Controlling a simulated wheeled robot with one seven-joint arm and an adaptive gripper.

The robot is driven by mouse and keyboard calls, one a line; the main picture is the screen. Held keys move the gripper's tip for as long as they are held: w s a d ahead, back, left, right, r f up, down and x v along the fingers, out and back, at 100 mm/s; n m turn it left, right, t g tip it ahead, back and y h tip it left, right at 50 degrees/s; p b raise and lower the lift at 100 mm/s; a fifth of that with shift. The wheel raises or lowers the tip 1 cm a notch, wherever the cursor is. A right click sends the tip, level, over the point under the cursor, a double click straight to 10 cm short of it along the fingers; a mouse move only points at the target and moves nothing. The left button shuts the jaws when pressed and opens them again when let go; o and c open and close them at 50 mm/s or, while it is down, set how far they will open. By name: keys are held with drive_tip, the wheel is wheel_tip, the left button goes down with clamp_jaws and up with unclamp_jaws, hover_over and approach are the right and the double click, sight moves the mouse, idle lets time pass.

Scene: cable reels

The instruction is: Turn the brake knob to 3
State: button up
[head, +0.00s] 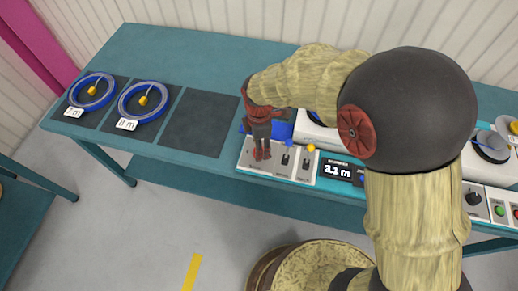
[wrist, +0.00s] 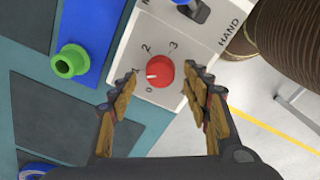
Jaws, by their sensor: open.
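The red brake knob (wrist: 160,74) sits on a white panel (wrist: 185,50), with 0, 1, 2 and 3 printed around it in the wrist view. Its white pointer mark faces left, between 0 and 1. My gripper (wrist: 159,82) is open, with one finger to each side of the knob and a gap at both sides. How far the fingertips are above the panel is hard to tell. In the head view my gripper (head: 262,153) points down over the left end of the panel (head: 305,177) and mostly hides the knob.
Beside the knob stand small toggle switches (head: 284,159), one labelled HAND in the wrist view. A display (head: 337,170) reads 3.1 m. Blue cable coils (head: 144,101) lie on dark mats at left; one mat (head: 199,122) is empty.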

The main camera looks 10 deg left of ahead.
drive_tip(key=shift+f, duration=0.95)
drive_tip(key=c, duration=0.3)
drive_tip(key=c, duration=0.9)
